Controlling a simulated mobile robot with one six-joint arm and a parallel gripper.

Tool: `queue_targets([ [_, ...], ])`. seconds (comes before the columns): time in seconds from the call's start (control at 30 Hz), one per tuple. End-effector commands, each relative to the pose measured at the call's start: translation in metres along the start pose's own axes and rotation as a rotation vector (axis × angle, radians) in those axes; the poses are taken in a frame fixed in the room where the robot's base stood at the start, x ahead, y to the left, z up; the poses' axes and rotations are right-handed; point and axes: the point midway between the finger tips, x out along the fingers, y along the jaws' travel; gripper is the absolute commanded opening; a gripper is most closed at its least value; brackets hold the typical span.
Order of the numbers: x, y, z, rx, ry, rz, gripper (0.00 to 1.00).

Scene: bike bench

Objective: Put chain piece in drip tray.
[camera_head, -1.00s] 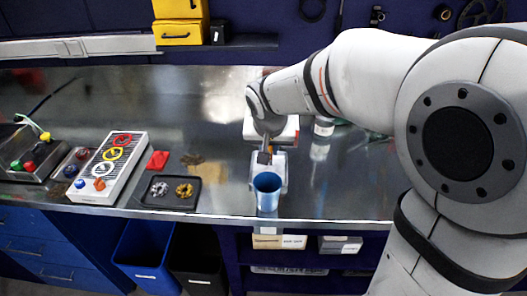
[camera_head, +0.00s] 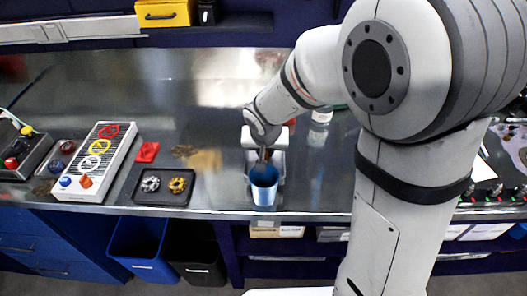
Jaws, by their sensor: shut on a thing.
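My gripper (camera_head: 263,156) points down at the mouth of a blue cup (camera_head: 265,190) near the bench's front edge. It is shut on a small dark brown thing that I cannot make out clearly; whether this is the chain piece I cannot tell. A shallow black tray (camera_head: 146,201), which may be the drip tray, lies left of the cup. A silver ring-shaped piece (camera_head: 150,184) and a gold ring-shaped piece (camera_head: 178,185) lie in it, apart from each other.
A red block (camera_head: 147,152) lies behind the black tray. A white panel with coloured rings (camera_head: 96,163) and a dark bin with coloured balls (camera_head: 25,152) are at left. The bench between tray and cup is clear.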

Motion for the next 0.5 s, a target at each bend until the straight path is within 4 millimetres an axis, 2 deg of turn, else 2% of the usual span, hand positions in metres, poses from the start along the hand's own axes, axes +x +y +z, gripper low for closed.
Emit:
queue_targets([
  [0.4,0.0086,-0.0007,0.0037,-0.001,0.001,-0.001,0.00],
  [0.43,0.0075,-0.0007,0.0033,-0.002,0.001,-0.001,0.19],
  [0.5,0.0069,-0.0007,0.0031,-0.002,0.000,-0.001,0.25],
])
